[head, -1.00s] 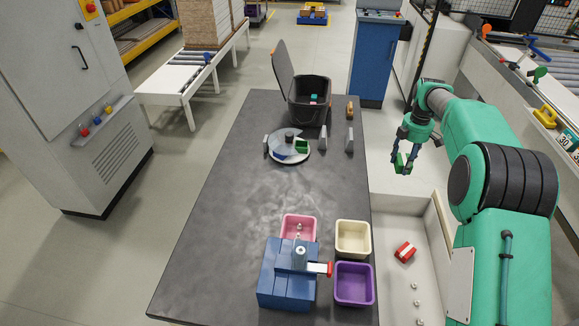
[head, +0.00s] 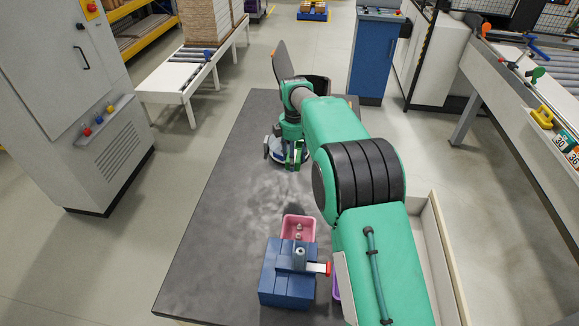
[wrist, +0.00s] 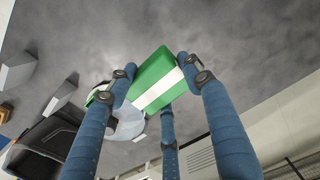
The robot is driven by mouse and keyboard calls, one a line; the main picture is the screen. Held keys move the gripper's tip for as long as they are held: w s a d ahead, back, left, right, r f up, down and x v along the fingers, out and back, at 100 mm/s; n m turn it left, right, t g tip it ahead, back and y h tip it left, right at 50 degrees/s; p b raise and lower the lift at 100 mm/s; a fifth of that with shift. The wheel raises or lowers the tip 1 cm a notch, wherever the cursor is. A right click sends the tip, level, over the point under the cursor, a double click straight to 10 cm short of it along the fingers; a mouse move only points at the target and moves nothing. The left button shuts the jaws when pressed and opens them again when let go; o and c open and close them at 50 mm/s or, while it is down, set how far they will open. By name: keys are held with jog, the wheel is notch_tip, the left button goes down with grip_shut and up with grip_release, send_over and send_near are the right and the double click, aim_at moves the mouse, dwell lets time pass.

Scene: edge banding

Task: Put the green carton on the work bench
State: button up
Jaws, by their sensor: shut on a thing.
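My gripper (head: 292,160) is above the dark grey work bench (head: 222,230), in front of the round grey turntable at its far part. In the wrist view its blue fingers (wrist: 158,80) are closed on the green carton (wrist: 150,83), which has a white stripe across it. The carton is tilted in the wrist view, with bench top behind it. In the head view my arm and fingers cover most of the carton; I cannot tell whether it touches the bench.
The turntable (head: 277,155) is partly hidden by my gripper. A black bin (head: 318,84) stands behind. A pink bin (head: 299,227) and a blue block device (head: 285,280) stand at the near end. The bench's left and middle are clear.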

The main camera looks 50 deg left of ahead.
jog(key=s+a, duration=0.4)
jog(key=s, duration=0.4)
send_over(275, 194)
notch_tip(275, 194, down, 4)
jog(key=shift+a+f, duration=0.15)
jog(key=shift+f, duration=0.35)
jog(key=shift+f, duration=3.1)
jog(key=shift+f+b, duration=0.45)
jog(key=shift+f, duration=1.45)
jog(key=shift+f, duration=0.15)
